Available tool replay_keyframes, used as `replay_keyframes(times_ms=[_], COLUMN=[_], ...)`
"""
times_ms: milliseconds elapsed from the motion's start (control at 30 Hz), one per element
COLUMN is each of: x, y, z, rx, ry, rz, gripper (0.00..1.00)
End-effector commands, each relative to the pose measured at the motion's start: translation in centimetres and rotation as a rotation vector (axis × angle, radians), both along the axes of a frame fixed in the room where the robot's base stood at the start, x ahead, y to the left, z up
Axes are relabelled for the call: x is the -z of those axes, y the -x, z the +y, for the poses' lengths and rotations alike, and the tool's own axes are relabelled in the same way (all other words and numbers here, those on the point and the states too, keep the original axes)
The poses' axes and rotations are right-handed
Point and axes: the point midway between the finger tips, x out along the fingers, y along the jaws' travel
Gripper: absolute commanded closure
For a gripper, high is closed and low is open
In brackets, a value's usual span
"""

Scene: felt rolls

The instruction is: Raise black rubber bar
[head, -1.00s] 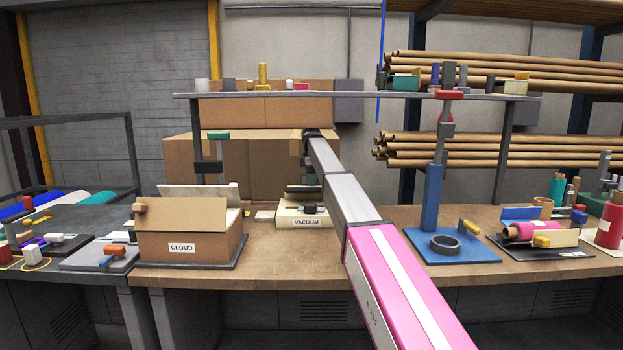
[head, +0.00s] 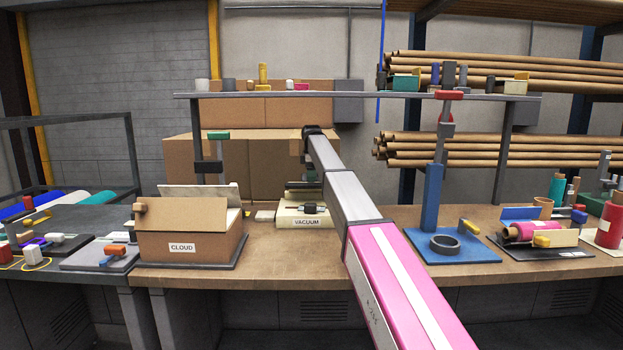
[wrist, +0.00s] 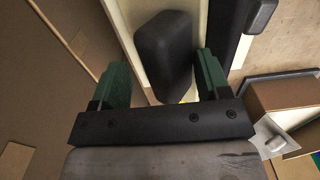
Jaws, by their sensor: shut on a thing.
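The black rubber bar (wrist: 168,38) is a dark, rounded block between my gripper's two green fingers in the wrist view. My gripper (wrist: 163,66) is shut on it. In the head view a dark bar (head: 303,185) shows at the back of the cream unit labelled VACUUM (head: 304,218), below the end of my arm. My fingers are hard to make out there. A cream surface shows behind the bar in the wrist view. Whether the bar still touches the unit cannot be told.
A cardboard box labelled CLOUD (head: 190,232) stands left of the unit. A blue stand (head: 432,205) with a black ring (head: 444,243) is to the right. A grey shelf (head: 345,95) spans above. The bench front (head: 270,265) is clear.

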Motion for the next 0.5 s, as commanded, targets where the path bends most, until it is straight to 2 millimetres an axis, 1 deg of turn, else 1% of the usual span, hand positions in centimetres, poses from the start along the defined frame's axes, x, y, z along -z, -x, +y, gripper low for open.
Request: replay_keyframes(times_ms=[33,500], x=[-0.2,-2.7], y=[-0.7,-1.9], z=[-0.1,0.0], rx=[0.002,0.002], ry=[0.003,0.0], rz=[-0.01,-0.009], gripper=[0.43,0.43])
